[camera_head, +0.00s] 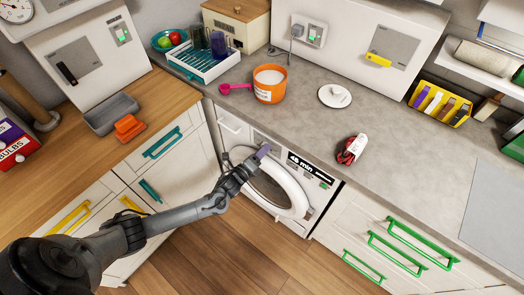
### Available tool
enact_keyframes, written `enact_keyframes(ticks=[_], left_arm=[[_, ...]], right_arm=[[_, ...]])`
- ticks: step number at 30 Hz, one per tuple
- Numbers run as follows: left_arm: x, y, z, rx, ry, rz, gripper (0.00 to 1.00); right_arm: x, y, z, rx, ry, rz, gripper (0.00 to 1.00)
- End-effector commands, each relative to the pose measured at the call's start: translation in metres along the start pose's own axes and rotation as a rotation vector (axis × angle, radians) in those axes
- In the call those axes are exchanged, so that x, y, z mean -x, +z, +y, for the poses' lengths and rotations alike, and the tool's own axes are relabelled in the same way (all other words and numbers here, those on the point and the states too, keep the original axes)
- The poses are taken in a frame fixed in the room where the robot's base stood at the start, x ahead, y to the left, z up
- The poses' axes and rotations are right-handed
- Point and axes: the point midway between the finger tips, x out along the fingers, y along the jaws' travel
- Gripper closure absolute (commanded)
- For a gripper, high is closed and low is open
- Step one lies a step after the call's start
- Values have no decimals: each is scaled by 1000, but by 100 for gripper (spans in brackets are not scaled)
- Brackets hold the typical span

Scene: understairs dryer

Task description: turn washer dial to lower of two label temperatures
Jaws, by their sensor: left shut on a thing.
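My left arm reaches in from the lower left across the door. My left gripper (257,156) is at the top left of the washer's front panel, shut on a small purple piece that appears to be the washer dial (264,150). The gripper hides much of the dial, and its setting cannot be read. A crumpled red item with a white label (351,149) lies on the counter edge; its print is too small to read. My right gripper is not in view.
An orange tub (270,84), a pink scoop (235,88) and a white lid (335,95) sit on the counter. A dish rack (203,63) stands behind. Green-handled drawers (390,252) are right of the washer. The counter's middle right is clear.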

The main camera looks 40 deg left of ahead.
Motion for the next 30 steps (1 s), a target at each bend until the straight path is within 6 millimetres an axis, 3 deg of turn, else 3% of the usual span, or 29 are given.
enact_keyframes(ticks=[12, 30], left_arm=[[0, 1, 1, -259, 0, 0, 89], [0, 0, 2, -322, 1, 0, 89]], right_arm=[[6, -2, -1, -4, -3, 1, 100], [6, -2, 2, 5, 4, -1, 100]])
